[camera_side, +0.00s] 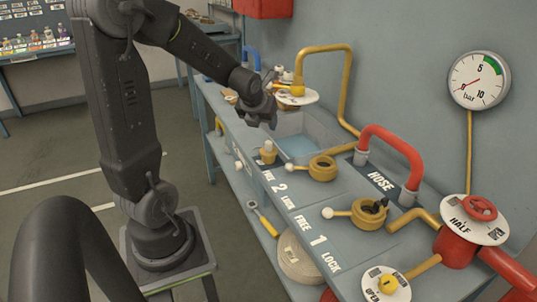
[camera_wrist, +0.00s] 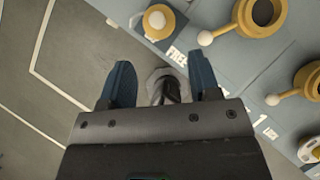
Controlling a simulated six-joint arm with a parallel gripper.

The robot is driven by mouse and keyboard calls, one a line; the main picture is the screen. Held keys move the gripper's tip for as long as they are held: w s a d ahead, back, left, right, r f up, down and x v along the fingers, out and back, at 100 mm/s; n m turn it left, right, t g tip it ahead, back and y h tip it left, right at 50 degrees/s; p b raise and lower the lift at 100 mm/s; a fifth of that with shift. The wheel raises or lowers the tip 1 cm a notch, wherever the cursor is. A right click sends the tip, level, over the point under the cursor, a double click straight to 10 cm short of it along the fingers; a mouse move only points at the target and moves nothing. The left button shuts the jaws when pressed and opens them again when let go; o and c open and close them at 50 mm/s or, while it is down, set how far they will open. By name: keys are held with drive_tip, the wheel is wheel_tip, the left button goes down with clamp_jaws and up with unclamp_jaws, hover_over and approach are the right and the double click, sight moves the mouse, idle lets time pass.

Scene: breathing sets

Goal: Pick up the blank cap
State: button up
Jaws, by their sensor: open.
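A small yellow piece with a pale knob on top, which looks like the blank cap (camera_side: 268,153), stands upright on the bench near the label 2. It also shows at the top of the wrist view (camera_wrist: 158,21), beyond my fingertips. My gripper (camera_side: 262,117) is above the bench, higher than the cap and apart from it. In the wrist view its two blue fingers (camera_wrist: 165,82) are spread with nothing held between them. The side view does not show the fingers clearly.
Yellow ring port 2 (camera_side: 322,168) with a white-ball lever is right of the cap; ring port 1 (camera_side: 368,214) is nearer. A sink (camera_side: 303,145) lies behind. A yellow pipe (camera_side: 345,95) and red hose (camera_side: 400,150) rise at the back.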

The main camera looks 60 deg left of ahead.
sight(268, 143)
drive_tip(key=x, duration=0.8)
drive_tip(key=shift+a+f, duration=0.15)
drive_tip(key=shift+f, duration=0.1)
drive_tip(key=shift+s+x, duration=0.2)
drive_tip(key=shift+x, duration=1.1)
drive_tip(key=shift+s+x, duration=0.15)
drive_tip(key=shift+x, duration=1.15)
drive_tip(key=shift+f, duration=0.2)
clamp_jaws()
